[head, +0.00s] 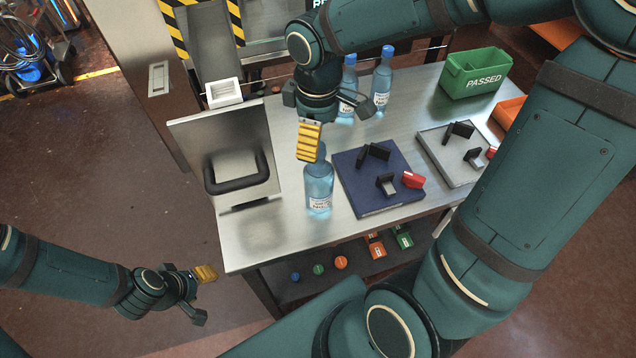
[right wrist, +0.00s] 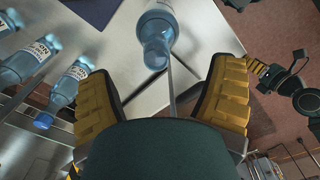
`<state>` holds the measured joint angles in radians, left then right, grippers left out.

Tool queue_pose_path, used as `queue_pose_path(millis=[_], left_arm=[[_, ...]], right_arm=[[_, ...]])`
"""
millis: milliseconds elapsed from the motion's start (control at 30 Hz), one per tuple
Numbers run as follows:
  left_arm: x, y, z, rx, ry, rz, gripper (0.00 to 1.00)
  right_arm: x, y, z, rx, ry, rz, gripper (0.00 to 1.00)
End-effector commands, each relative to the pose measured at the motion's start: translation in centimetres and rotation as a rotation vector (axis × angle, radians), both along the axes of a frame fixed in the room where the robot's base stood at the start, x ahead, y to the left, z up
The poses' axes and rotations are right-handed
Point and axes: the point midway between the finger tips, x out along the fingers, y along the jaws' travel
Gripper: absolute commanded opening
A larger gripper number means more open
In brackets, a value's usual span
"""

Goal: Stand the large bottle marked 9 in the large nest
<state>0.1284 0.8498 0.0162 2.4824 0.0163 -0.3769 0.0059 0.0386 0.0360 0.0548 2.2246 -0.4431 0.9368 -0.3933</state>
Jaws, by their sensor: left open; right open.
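A clear blue bottle (head: 318,188) stands upright at the front of the table, left of the blue plate; its label mark is too small to read. My right gripper (head: 335,130) is open above it, one yellow finger hiding the bottle's top in the head view. In the right wrist view, this bottle (right wrist: 156,40) shows ahead between the open fingers (right wrist: 163,80), with no clear contact. The blue plate (head: 350,191) with black and red blocks looks like the larger nest; a smaller grey plate (head: 432,144) lies to its right. My left gripper (head: 203,295) is open and empty, left of the table.
Two more blue bottles (head: 382,80) stand at the back. A grey panel with a black handle (head: 238,178) stands left of the near bottle. A green PASSED bin (head: 475,72) and an orange bin (head: 507,112) are at the right. A small white box (head: 223,93) is behind the panel.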

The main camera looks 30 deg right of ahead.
Motion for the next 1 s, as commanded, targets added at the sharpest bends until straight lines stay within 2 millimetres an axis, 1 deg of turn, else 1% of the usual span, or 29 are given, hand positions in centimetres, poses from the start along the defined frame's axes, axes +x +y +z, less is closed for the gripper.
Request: queue_pose_path(millis=[33, 100, 367, 633, 767, 1000], left_arm=[[0.0, 0.0, -0.4, 0.0, 0.0, 0.0, 0.54], [0.0, 0.0, -0.5, 0.0, 0.001, 0.0, 0.54], [-0.1, 0.0, -0.8, 0.0, 0.002, -0.002, 0.54], [-0.3, -0.1, -1.6, -0.002, 0.008, -0.007, 0.54], [-0.4, -0.1, -1.7, -0.002, 0.01, -0.008, 0.54], [-0.4, -0.1, -1.7, -0.002, 0.01, -0.008, 0.54]], right_arm=[[0.0, 0.0, -1.1, 0.0, 0.004, 0.0, 0.82], [0.0, 0.0, -2.0, 0.0, 0.003, 0.0, 0.82], [0.0, -0.1, -3.7, 0.001, 0.001, -0.001, 0.82], [-0.1, -0.3, -7.5, 0.001, 0.002, -0.001, 0.82], [-0.1, -0.3, -8.3, 0.001, 0.001, 0.0, 0.82], [-0.1, -0.3, -8.3, 0.001, 0.0, -0.001, 0.82]])
